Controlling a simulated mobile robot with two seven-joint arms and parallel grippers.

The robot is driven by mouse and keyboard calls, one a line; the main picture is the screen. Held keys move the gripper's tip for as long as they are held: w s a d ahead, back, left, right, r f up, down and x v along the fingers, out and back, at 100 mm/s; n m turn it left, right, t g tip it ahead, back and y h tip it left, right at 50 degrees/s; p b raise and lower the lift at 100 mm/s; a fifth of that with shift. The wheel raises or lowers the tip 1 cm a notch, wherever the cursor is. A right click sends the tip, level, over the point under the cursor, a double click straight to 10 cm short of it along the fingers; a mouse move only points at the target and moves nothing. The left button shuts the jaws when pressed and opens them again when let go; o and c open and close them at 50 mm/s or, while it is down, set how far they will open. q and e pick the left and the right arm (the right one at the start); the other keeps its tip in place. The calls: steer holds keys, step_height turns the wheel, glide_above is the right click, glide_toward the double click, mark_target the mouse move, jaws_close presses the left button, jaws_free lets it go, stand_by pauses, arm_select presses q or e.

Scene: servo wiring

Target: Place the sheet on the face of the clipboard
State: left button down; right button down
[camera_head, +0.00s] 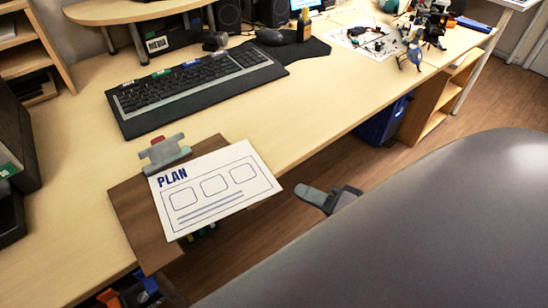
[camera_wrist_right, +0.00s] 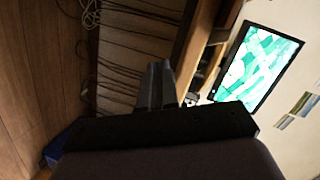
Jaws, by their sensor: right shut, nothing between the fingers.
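The sheet (camera_head: 222,191) is white, with "PLAN" and drawn boxes on it. It lies face up over the right part of the brown clipboard (camera_head: 133,213), turned a little and reaching past the board's right edge. The clipboard's grey clip (camera_head: 166,152), with a red part, is at its top; the sheet's upper left corner is near it. The clipboard overhangs the desk's front edge. My right gripper (camera_head: 308,194) is shut and empty, to the right of the sheet and apart from it. Its shut fingers also show in the right wrist view (camera_wrist_right: 156,85). I cannot make out my left gripper.
A keyboard (camera_head: 190,83) on a dark mat lies behind the clipboard on the desk (camera_head: 295,115). Small parts on a white mat (camera_head: 365,42) are at the back right. A blue bin (camera_head: 384,122) stands under the desk. The right wrist view shows a lit screen (camera_wrist_right: 258,66).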

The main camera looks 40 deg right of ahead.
mark_target(261, 159)
steer(key=d+r+m+t, duration=0.3)
steer(key=r+m, duration=0.2)
steer(key=r, duration=0.1)
steer(key=p+x, duration=0.1)
steer(key=x, duration=0.2)
steer(key=p+x, duration=0.1)
steer(key=x, duration=0.1)
steer(key=p+x, duration=0.1)
steer(key=x, duration=0.2)
steer(key=shift+w+d, duration=0.2)
steer(key=shift+w, duration=0.2)
steer(key=a, duration=0.1)
steer(key=a+p, duration=0.1)
steer(key=a, duration=0.1)
steer(key=shift+w+f, duration=0.15)
steer(key=shift+w, duration=0.2)
steer(key=shift+a+f, duration=0.1)
steer(key=shift+a, duration=0.5)
steer(key=shift+a, duration=1.2)
steer(key=shift+w+d, duration=0.1)
